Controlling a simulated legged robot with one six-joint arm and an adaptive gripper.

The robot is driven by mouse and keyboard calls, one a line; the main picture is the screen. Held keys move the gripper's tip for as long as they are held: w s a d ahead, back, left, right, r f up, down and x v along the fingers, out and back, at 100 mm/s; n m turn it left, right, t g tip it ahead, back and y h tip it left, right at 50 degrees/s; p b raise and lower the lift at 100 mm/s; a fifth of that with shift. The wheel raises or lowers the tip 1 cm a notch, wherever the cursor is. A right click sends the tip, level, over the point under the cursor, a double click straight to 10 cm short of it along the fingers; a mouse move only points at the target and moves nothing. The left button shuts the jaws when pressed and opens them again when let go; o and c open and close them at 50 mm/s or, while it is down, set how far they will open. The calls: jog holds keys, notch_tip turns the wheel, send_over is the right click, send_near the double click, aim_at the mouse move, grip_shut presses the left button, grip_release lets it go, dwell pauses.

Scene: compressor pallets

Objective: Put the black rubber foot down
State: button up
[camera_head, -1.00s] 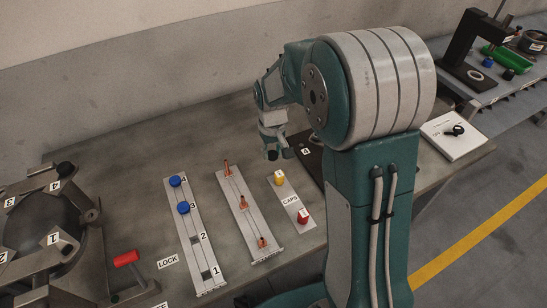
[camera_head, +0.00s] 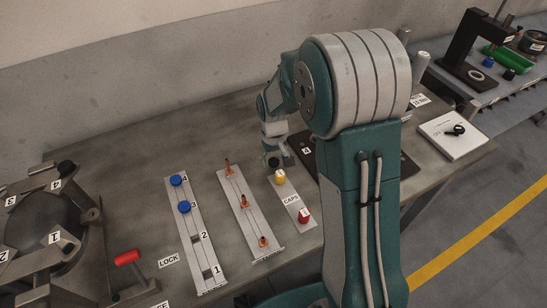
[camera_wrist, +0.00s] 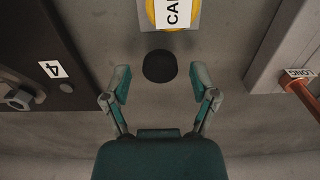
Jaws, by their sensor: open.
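The black rubber foot (camera_wrist: 160,66) is a dark round disc on the grey bench in the wrist view, just below the yellow cap. My gripper (camera_wrist: 161,78) is open, with one finger on each side of the foot and a gap to it on both sides. In the head view the foot (camera_head: 273,162) shows as a small dark shape by my gripper (camera_head: 281,160), near the far end of the CAPS strip. The foot's underside is hidden.
The CAPS strip (camera_head: 291,201) holds a yellow cap (camera_head: 279,177) and a red cap (camera_head: 304,215). A plate with copper pins (camera_head: 235,198) stands left of it. A dark plate (camera_wrist: 40,45) marked 4 lies left in the wrist view. Bare bench lies behind the strips.

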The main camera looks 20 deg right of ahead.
aim_at(274, 161)
notch_tip(274, 161, up, 12)
jog(key=s+r+m+t, duration=0.1)
jog(key=s+r, duration=0.4)
jog(key=s, duration=0.6)
jog(key=s+r+m+t, duration=0.1)
jog(key=s+r+t, duration=0.3)
jog(key=s, duration=0.7)
jog(key=shift+s+d+r+t, duration=0.3)
jog(key=shift+s+d+r, duration=0.1)
jog(key=shift+r, duration=0.15)
